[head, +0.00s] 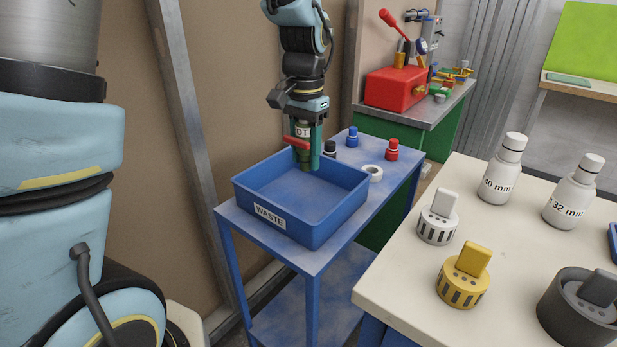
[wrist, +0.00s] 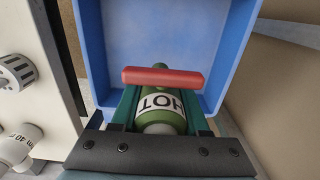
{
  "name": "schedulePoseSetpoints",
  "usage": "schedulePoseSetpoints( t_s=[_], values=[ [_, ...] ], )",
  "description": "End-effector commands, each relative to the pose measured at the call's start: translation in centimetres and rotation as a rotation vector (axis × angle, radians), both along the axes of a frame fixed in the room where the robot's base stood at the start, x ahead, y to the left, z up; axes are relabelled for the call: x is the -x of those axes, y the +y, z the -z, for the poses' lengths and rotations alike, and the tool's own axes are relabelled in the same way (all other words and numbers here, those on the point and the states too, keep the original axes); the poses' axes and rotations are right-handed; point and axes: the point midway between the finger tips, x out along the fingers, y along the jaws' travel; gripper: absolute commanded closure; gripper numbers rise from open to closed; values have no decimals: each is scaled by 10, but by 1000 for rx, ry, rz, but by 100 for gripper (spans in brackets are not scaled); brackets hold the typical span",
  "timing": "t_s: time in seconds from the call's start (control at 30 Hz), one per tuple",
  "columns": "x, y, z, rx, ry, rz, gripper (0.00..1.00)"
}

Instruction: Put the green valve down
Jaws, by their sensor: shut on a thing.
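The green valve (wrist: 162,120) has a white HOT label and a red bar handle. In the wrist view it sits between the two fingers of my gripper (wrist: 160,112), which is shut on it. In the head view my gripper (head: 303,150) points down and holds the green valve (head: 303,131) over the blue bin (head: 315,233) labelled WASTE. The valve's lower end is near or inside the bin's rim level. Whether it touches the bin floor I cannot tell. The visible bin floor is empty.
The bin stands on a blue table (head: 398,190) with a blue-capped (head: 352,136), a red (head: 391,149) and a black item, plus a white ring (head: 373,172). At right, a cream table (head: 400,270) carries white bottles (head: 501,170) and yellow (head: 463,275), white and grey fittings.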

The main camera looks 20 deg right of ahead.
Motion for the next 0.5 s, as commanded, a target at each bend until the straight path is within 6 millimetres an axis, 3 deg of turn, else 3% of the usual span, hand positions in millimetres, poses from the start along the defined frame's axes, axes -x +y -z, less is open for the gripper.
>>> schedulePoseSetpoints(
  t_s=[0.33, 0.5],
  values=[
    [0, 0, 41, -2, 2, 0, 100],
    [0, 0, 48, 1, 0, -1, 100]
  ],
)
